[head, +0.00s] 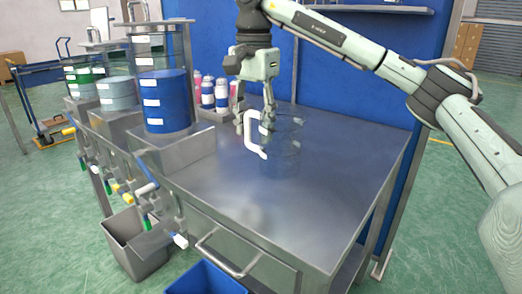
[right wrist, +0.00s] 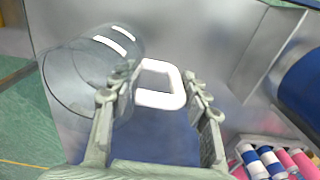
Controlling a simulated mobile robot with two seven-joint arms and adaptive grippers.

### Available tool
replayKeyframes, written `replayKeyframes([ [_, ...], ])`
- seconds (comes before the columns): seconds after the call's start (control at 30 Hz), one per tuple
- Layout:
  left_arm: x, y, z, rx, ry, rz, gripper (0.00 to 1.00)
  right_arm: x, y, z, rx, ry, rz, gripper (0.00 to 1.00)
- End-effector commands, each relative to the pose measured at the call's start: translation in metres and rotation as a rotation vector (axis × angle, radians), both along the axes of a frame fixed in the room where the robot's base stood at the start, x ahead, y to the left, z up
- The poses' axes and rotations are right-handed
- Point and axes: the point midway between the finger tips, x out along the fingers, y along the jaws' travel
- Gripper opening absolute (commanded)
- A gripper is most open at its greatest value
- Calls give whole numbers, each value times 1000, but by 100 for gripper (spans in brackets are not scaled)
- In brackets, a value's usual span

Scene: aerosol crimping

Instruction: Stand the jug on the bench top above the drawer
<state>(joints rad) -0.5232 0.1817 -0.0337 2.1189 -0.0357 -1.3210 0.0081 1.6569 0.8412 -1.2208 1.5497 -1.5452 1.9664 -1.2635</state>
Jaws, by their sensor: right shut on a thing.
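The jug (head: 281,158) is clear, with a white handle on its left side in the head view. It is upright over the bench top (head: 330,200), behind the drawer (head: 265,268). I cannot tell whether its base touches the steel. My right gripper (head: 255,118) reaches down from above and is shut on the jug at its handle. In the right wrist view the white handle lies between the two fingers (right wrist: 157,92), and the clear jug body (right wrist: 75,82) is to the left. My left gripper is not in view.
A blue drum (head: 165,105) stands on a raised steel stand at the bench's left. Several blue, white and pink bottles (head: 214,92) stand behind it. A blue bin (head: 205,280) is below the drawer front. The bench top in front and right of the jug is clear.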

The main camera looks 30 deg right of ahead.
Motion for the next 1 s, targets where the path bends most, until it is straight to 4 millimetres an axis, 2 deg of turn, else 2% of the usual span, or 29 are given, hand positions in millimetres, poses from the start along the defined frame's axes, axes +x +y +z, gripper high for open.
replayKeyframes([
  [0.1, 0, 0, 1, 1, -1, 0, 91, -10, -6, -7, -1, 0, -1, 1],
  [0.27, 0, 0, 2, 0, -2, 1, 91, -12, -7, -15, 0, 1, -1, 1],
  [0.5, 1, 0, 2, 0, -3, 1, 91, -12, -7, -47, 1, 1, -1, 1],
  [0.87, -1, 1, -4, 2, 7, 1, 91, -12, -7, -51, 0, 0, -1, 1],
  [0.9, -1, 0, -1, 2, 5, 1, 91, -11, -7, -50, 0, 0, -1, 51],
  [1.0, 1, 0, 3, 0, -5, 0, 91, -11, -7, -50, 0, 0, -1, 63],
])
